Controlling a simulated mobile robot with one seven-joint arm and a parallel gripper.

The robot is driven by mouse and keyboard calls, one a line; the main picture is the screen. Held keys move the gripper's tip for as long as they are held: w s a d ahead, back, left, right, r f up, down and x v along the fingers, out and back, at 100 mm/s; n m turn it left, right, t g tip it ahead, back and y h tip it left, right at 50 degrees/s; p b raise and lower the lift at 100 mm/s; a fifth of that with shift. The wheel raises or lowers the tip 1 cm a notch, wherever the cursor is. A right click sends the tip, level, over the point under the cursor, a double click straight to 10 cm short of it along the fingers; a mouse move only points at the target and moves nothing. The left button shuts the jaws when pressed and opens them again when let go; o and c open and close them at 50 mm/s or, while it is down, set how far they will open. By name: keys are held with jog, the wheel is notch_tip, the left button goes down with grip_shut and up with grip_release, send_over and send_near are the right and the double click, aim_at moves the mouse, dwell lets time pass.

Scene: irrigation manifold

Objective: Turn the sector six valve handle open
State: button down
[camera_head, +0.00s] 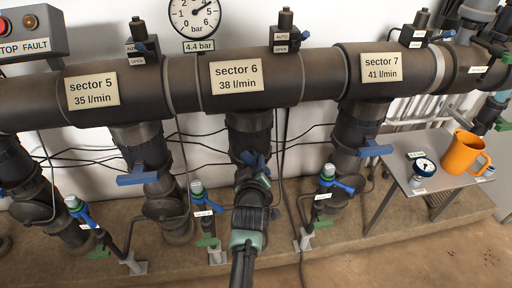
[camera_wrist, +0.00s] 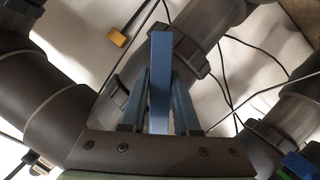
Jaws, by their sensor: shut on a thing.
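The sector six valve handle (camera_head: 249,158) is blue and sits on the dark pipe (camera_head: 249,131) below the "sector 6, 38 l/min" label (camera_head: 236,75). My gripper (camera_head: 256,174) is in front of that pipe and hides most of the handle in the head view. In the wrist view, the blue handle (camera_wrist: 160,60) stands as a long bar between the two fingers of my gripper (camera_wrist: 160,85). The fingers are shut on it. The handle's exact angle to the pipe is hard to tell.
Blue handles for sector 5 (camera_head: 137,176) and sector 7 (camera_head: 375,149) stick out on either side. Small blue-handled taps (camera_head: 343,183) stand low near my arm. A table (camera_head: 418,206) at right holds an orange jug (camera_head: 464,153) and a gauge (camera_head: 425,167). Thin black cables hang behind.

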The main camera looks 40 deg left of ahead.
jog(key=shift+d+f+m+g+y, duration=0.1)
jog(key=shift+m+g+y, duration=0.2)
jog(key=shift+m+g, duration=0.5)
jog(key=shift+m+g+y+b, duration=0.4)
jog(key=shift+m+y+b, duration=0.1)
jog(key=shift+m+b, duration=0.9)
jog(key=shift+m, duration=0.1)
jog(key=shift+g, duration=0.3)
jog(key=c, duration=0.7)
grip_release()
jog(key=p+v, duration=0.4)
jog(key=v, duration=0.9)
